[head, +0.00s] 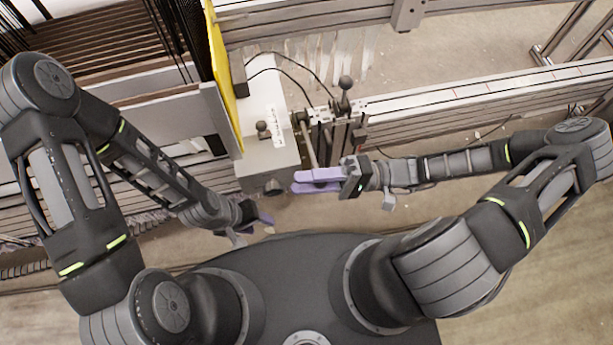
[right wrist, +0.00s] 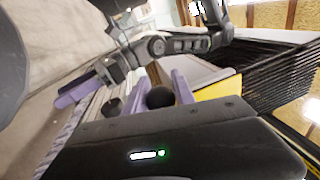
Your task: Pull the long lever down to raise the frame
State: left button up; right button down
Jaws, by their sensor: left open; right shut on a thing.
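The long lever (head: 309,145) is a thin grey rod that slants down from the bracket beside the control box to my right gripper. My right gripper (head: 300,181) is shut on it, with purple fingers pointing left in the head view. In the right wrist view the lever's round black knob (right wrist: 160,97) sits between the purple fingers. The gripper hides the knob in the head view. My left gripper (head: 262,222) is open and empty, low and to the left of the lever, apart from it. The frame that the lever moves cannot be clearly told.
A grey control box (head: 262,155) with a small black knob stands left of the lever. A shorter lever with a black ball (head: 345,83) stands upright behind it. A yellow panel (head: 222,75) and dark warp threads (head: 165,25) are at upper left. Floor is open at lower right.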

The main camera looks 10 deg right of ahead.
jog(key=shift+f, duration=0.3)
jog(key=c, duration=1.5)
grip_release()
jog(key=o, duration=0.4)
jog(key=shift+r, duration=0.1)
jog(key=shift+o, duration=0.2)
jog(key=d+f, duration=0.1)
jog(key=d, duration=0.6)
jog(key=shift+d+f, duration=0.25)
jog(key=shift+d, duration=0.1)
